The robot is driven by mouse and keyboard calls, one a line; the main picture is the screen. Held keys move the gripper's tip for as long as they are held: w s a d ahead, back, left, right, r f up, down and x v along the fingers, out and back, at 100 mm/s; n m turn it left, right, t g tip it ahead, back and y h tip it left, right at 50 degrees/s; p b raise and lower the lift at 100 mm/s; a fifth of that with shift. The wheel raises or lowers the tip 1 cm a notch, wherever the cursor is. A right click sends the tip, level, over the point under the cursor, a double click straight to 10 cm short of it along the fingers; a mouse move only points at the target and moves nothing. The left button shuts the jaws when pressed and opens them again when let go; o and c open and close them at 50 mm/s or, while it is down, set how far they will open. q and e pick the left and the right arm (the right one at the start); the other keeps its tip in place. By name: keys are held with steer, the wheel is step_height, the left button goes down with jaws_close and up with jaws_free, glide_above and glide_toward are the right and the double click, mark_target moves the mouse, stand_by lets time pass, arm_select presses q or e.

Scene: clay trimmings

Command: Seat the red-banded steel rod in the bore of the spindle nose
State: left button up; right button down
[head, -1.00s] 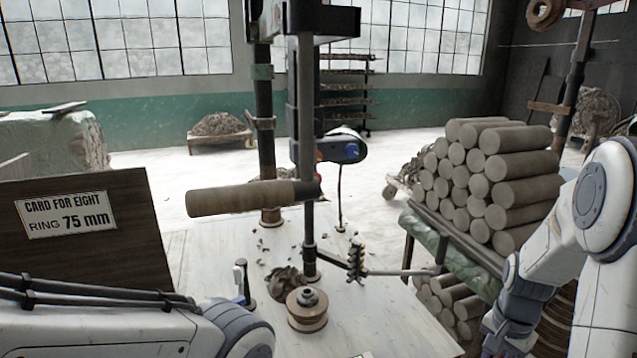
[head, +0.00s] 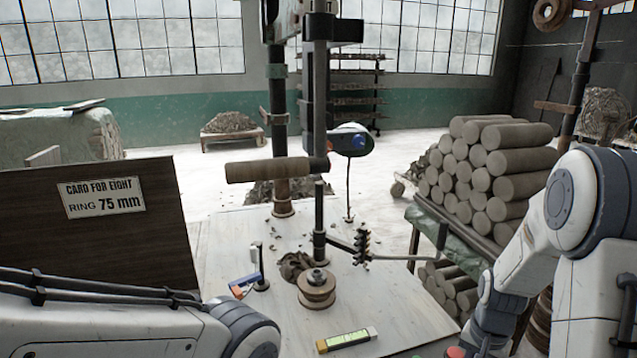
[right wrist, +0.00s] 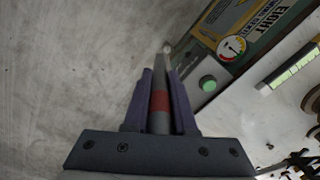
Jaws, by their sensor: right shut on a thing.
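The red-banded steel rod (right wrist: 161,102) is between the purple jaws of my right gripper (right wrist: 160,85) in the right wrist view. The gripper is shut on it, and the rod's slim end points away from me past the jaw tips, over a pale surface. A round brown block with a steel hub (head: 317,286) stands on the worktable in the head view. It may be the spindle nose, but I cannot make out a bore. The right gripper's jaws are not clear in the head view. My left gripper is out of view.
A yellow-green level (head: 347,340) lies at the table's front. A blue-and-orange tool (head: 243,285) lies left of the brown block. An upright post and a horizontal clay log (head: 268,170) stand behind it. Stacked clay logs (head: 490,175) are right, a dark sign board (head: 95,220) left.

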steer(key=a+f+n, duration=0.8)
steer(key=a, duration=0.4)
steer(key=shift+w+a+f+n, duration=0.2)
steer(key=shift+w+a+n, duration=0.1)
steer(key=shift+w, duration=0.1)
